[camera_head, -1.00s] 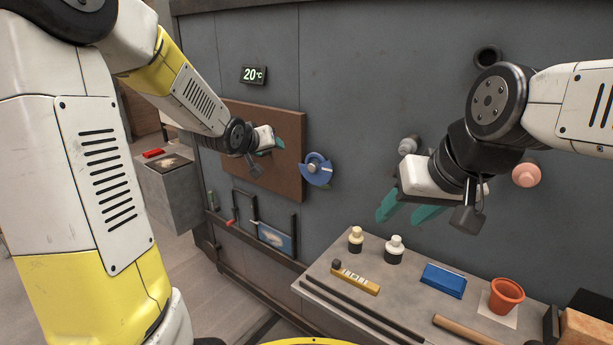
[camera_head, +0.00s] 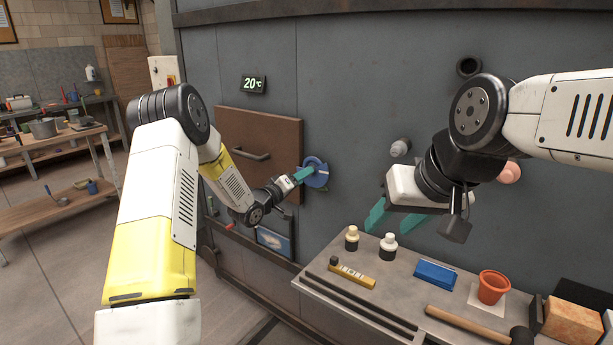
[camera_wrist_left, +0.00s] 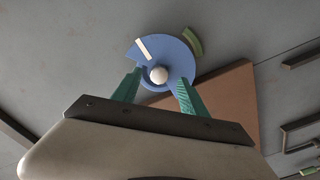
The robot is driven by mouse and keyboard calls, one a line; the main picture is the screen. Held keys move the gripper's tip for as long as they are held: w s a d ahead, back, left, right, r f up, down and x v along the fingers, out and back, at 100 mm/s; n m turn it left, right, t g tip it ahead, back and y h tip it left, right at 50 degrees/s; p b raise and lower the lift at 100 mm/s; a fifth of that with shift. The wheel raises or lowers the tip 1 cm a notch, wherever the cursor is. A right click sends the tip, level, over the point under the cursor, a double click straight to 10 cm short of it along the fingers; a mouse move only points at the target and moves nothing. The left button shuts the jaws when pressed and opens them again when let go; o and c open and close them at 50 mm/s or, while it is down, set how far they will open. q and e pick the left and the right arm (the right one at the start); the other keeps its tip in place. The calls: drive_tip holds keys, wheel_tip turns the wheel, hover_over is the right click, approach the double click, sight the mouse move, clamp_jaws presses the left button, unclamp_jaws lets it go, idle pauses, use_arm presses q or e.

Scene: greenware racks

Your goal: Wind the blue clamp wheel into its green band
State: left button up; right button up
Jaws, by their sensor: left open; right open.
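The blue clamp wheel (camera_head: 316,172) is on the grey wall just right of the brown door panel. In the left wrist view the wheel (camera_wrist_left: 176,50) shows a white pointer mark at its upper left and a pale round hub. The green band (camera_wrist_left: 194,40) is a short arc beyond the wheel's upper right edge, apart from the white mark. My left gripper (camera_head: 303,174) is at the wheel; its open green fingers (camera_wrist_left: 157,92) stand either side of the hub, and I cannot tell if they touch. My right gripper (camera_head: 394,216) is open and empty above the bench.
The brown panel (camera_head: 232,133) has a dark handle. The grey bench (camera_head: 408,297) holds two small bottles, a yellow level, a blue block (camera_head: 435,275) and an orange pot (camera_head: 492,287). Pinkish and grey knobs stick out of the wall near my right gripper.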

use_arm(q)
drive_tip(key=x, duration=0.3)
drive_tip(key=shift+w, duration=0.15)
drive_tip(key=shift+c, duration=0.4)
clamp_jaws()
